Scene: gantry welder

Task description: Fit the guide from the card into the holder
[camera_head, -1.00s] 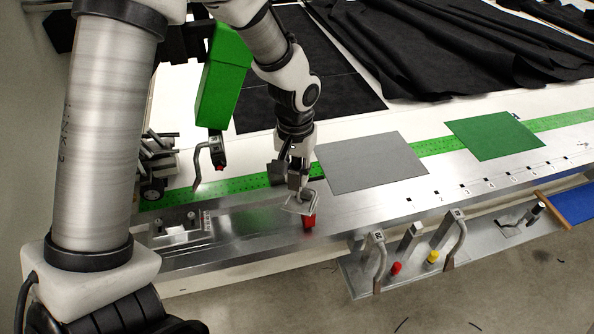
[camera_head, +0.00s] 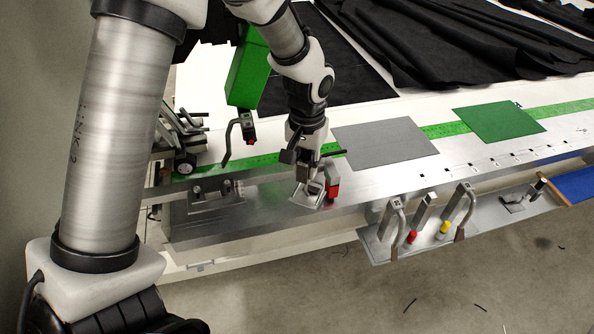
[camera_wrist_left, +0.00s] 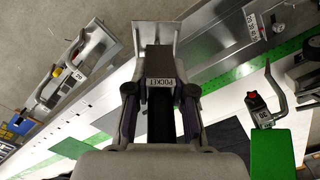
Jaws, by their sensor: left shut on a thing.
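My left gripper (camera_head: 316,183) is shut on a small metal guide, a flat plate (camera_head: 304,198), held low over the rail. In the left wrist view the guide (camera_wrist_left: 152,35) sticks out beyond the fingers as a pale channel-shaped plate, with a label reading POCKET behind it. A red block (camera_head: 332,188) on the rail is just right of the guide; I cannot tell if they touch. A bolted mount (camera_head: 215,198) lies on the rail to the left. I cannot tell for certain which part is the holder. The right gripper is not in view.
A grey card (camera_head: 385,142) and a green card (camera_head: 498,122) lie on the white table. A metal shelf (camera_head: 375,248) with upright handles and red and yellow knobs hangs at the front. A green arm with a hook (camera_head: 247,75) hangs behind my gripper.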

